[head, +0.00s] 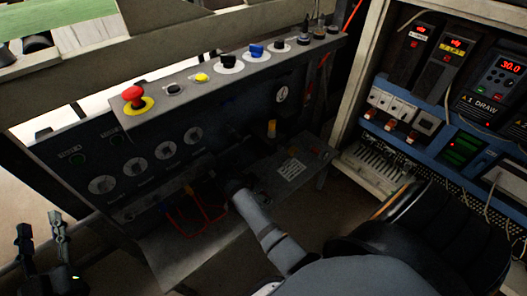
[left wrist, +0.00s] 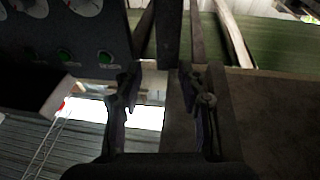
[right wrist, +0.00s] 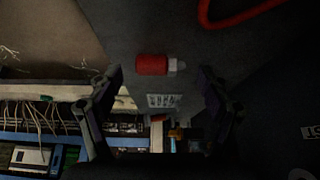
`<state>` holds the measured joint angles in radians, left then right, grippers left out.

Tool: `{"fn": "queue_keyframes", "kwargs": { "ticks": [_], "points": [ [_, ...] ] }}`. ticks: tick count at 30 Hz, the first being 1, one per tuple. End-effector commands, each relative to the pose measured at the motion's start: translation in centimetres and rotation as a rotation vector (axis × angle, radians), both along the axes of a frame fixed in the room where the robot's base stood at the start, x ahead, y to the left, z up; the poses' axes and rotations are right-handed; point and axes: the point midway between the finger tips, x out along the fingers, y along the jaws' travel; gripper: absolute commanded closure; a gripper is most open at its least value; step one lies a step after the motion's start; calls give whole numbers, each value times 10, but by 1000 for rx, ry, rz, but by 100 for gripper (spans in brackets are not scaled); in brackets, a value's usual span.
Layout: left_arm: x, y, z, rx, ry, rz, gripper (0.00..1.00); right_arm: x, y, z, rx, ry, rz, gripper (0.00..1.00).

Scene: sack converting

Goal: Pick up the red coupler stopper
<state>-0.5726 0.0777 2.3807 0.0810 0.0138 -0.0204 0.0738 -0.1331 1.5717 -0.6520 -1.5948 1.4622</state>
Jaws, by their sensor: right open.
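The red coupler stopper (right wrist: 152,64) shows in the right wrist view as a short red cylinder with a pale tip on its right end. It lies sideways against a dark grey surface. My right gripper (right wrist: 160,78) is open, its two fingers on either side of the stopper in the picture, with visible gaps; I cannot tell the depth between them. In the head view I cannot make out the stopper, and my grey right arm covers part of the shelf. My left gripper (head: 41,232) is open and empty at the lower left; it also shows in the left wrist view (left wrist: 160,75).
A control panel (head: 190,90) with a red emergency button (head: 134,94), knobs and gauges stands above the shelf (head: 292,168). Red hoses (head: 190,225) loop at the panel's foot. An electrical cabinet (head: 440,85) with wires is at the right.

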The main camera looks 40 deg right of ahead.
Motion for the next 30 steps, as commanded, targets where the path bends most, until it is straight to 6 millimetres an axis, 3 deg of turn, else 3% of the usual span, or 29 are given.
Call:
{"fn": "queue_keyframes", "kwargs": {
  "ticks": [3, 9, 18, 30],
  "points": [
    [-4, 0, 28, 3, -121, 0, 60, -1, 1, -4, 0, 0, -2, 21],
    [-13, -1, 60, 6, -255, -1, 60, -2, 1, -7, 0, 0, -4, 21],
    [-15, -1, 65, 6, -276, 0, 60, -2, 1, -6, 0, 0, -4, 23],
    [-15, -1, 65, 6, -275, 0, 60, -1, 1, -6, 0, 0, -4, 77]
  ]
}}
